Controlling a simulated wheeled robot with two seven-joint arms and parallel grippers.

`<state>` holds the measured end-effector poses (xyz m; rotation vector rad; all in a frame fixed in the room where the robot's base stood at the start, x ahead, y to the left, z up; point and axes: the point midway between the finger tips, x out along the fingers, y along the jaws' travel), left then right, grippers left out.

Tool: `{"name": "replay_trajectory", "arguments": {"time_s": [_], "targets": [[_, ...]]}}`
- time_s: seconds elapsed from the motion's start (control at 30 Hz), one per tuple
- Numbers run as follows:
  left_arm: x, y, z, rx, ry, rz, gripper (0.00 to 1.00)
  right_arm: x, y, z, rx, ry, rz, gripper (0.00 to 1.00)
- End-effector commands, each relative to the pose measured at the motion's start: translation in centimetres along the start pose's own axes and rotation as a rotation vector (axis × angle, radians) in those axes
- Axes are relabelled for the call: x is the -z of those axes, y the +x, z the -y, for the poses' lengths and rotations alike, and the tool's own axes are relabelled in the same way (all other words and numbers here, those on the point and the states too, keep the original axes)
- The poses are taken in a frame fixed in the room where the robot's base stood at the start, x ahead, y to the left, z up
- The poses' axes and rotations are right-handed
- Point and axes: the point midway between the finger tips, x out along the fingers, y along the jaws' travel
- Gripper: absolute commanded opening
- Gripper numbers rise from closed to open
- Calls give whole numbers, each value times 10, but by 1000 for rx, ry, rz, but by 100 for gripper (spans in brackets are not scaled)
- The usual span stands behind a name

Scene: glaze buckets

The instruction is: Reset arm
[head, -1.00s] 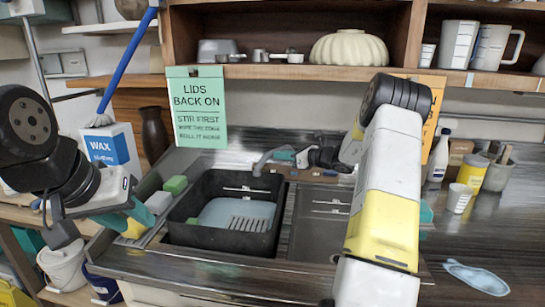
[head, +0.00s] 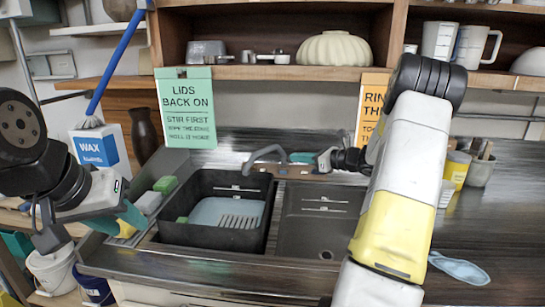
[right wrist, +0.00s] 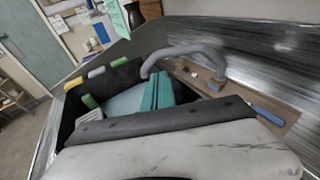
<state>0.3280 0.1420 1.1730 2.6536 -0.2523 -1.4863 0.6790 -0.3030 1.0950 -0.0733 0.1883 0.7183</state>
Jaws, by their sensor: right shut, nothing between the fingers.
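My right arm rises from the bottom of the head view and bends at a black elbow. Its gripper (head: 302,157) is by the grey faucet, above the back edge of the sink. In the right wrist view the teal fingers (right wrist: 157,93) are together and empty, over the sink area. My left gripper (head: 131,216) is at the left of the counter, by the sponges. Its teal fingertip shows, but its opening is unclear.
A black basin (head: 214,236) sits in the sink with a pale blue item inside. The grey faucet (head: 264,153) arches beside my right gripper. Sponges (head: 149,202) line the sink's left side. A blue cloth (head: 459,270) lies on the right counter. Buckets (head: 50,270) stand lower left.

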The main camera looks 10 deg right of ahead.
Motion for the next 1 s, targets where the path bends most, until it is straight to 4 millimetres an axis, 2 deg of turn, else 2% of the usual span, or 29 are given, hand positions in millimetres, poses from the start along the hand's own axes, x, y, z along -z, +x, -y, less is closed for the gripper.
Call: {"name": "replay_trajectory", "arguments": {"time_s": [0.07, 0.17, 0.27, 0.3, 0.37, 0.4, 0.5, 0.6, 0.7, 0.8, 1.0], "targets": [[0, 0, 0, 0, 0, 0, 36, -6, -1, -9, -18, -27, -11, 0], [0, 0, 0, 0, 0, 0, 36, -22, 5, -42, -87, -139, -59, 0], [0, 0, 0, 0, 0, 0, 36, -43, 8, -98, -203, -342, -142, 0], [0, 0, 0, 0, 0, 0, 36, -50, 6, -124, -257, -443, -179, 0], [0, 0, 0, 0, 0, 0, 36, -58, 0, -162, -340, -600, -232, 0], [0, 0, 0, 0, 0, 0, 36, -62, -6, -186, -392, -707, -265, 0], [0, 0, 0, 0, 0, 0, 36, -66, -26, -238, -516, -978, -335, 0], [0, 0, 0, 0, 0, 0, 36, -66, -53, -279, -631, -1253, -394, 0], [0, 0, 0, 0, 0, 0, 36, -63, -83, -311, -734, -1534, -442, 0], [0, 0, 0, 0, 0, 0, 36, -58, -112, -333, -822, -1812, -482, 0], [0, 0, 0, 0, 0, 0, 36, -49, -155, -350, -934, -2242, -538, 0]]}}
